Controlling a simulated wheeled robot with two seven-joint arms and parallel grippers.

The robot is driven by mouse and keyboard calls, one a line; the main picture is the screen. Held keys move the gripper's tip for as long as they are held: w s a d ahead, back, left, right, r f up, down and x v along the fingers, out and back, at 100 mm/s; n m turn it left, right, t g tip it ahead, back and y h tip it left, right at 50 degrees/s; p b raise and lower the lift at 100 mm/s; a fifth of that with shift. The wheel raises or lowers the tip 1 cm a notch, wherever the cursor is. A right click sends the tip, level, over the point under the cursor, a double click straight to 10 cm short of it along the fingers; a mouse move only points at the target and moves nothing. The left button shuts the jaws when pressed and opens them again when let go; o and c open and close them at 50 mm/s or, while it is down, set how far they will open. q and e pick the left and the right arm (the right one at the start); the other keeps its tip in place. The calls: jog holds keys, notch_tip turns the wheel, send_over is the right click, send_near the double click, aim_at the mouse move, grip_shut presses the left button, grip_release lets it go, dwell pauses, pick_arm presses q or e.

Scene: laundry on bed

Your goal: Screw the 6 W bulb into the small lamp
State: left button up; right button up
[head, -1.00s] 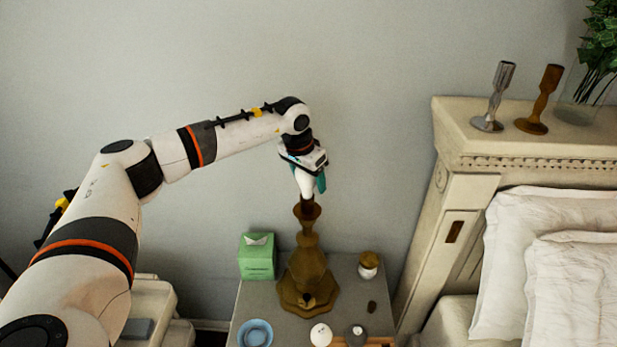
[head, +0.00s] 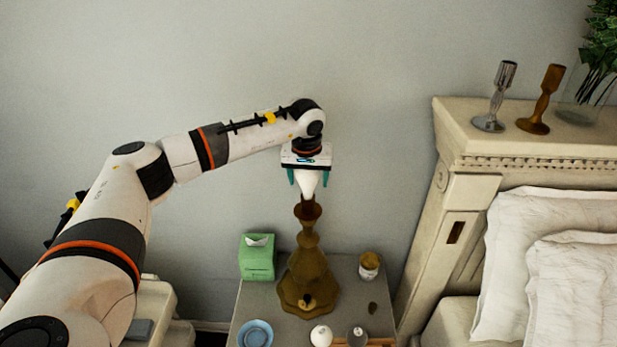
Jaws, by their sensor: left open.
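The small lamp (head: 308,268) is a brown, turned stand upright on the nightstand. A white bulb (head: 308,184) stands upright at the lamp's top, its narrow end down at the socket. How deep it sits in the socket I cannot tell. My left gripper (head: 307,179) points down over the bulb from above. Its teal fingers are apart, one on each side of the bulb, with the bulb between them. My right gripper is not in view.
On the grey nightstand (head: 345,278) are a green tissue box (head: 257,260), a blue bowl (head: 255,335), a jar with a brown lid (head: 369,267) and small round items at the front. The headboard (head: 460,135) with two candle holders (head: 540,100) rises at right.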

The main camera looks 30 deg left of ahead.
pick_arm(q)
jog(key=n+g+y, duration=0.1)
jog(key=n, duration=0.5)
jog(key=shift+s+a+n, duration=0.1)
jog(key=shift+n, duration=0.3)
jog(key=n+g+p, duration=0.1)
jog(key=n, duration=0.2)
jog(key=shift+y, duration=0.4)
jog(key=n+g, duration=0.1)
jog(key=n, duration=0.3)
jog(key=shift+s+n+p, duration=0.15)
jog(key=shift+n+p, duration=0.15)
jog(key=shift+n, duration=0.1)
jog(key=n, duration=0.3)
jog(key=n+g+h+p, duration=0.1)
jog(key=n, duration=0.2)
jog(key=shift+s+g, duration=0.15)
jog(key=shift+g, duration=0.15)
jog(key=n+g+h+p, duration=0.1)
jog(key=n, duration=0.5)
jog(key=shift+s+n, duration=0.1)
jog(key=shift+n, duration=0.2)
jog(key=c, duration=0.8)
jog(key=shift+m, duration=0.9)
jog(key=shift+m+t+y, duration=0.3)
jog(key=shift+m, duration=0.5)
